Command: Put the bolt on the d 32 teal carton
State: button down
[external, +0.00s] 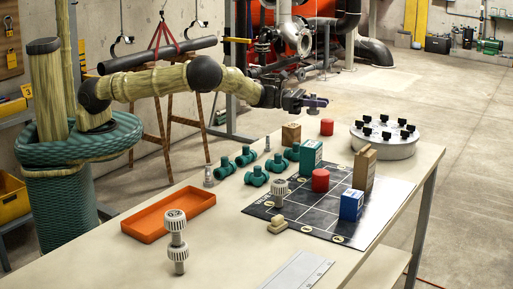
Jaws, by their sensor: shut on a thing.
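My gripper (306,103) is held out level above the far part of the table, shut on a small dark purplish thing (318,102). It is too small to tell for sure whether this is the bolt. The teal carton (309,158) stands upright at the back edge of the black grid mat (300,216), below my gripper and well apart from it. Its marking is too small to read. Its top looks bare. Small grey bolt-like pieces stand on the table, one near the teal fittings (209,176) and one farther back (267,144).
A round grey stand with black knobs (384,147), an orange tray (168,214) and stacked ribbed pieces (176,241) are also on the table.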

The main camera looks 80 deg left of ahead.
jog(key=p, duration=0.1)
send_over(317, 144)
notch_tip(317, 144, down, 6)
jog(key=shift+d+f, duration=0.1)
dwell(0.4)
jog(key=shift+f+p, duration=0.5)
jog(key=shift+f, duration=1.35)
jog(key=shift+f, duration=0.15)
jog(key=c, duration=1.3)
grip_release()
jog(key=shift+r, duration=0.2)
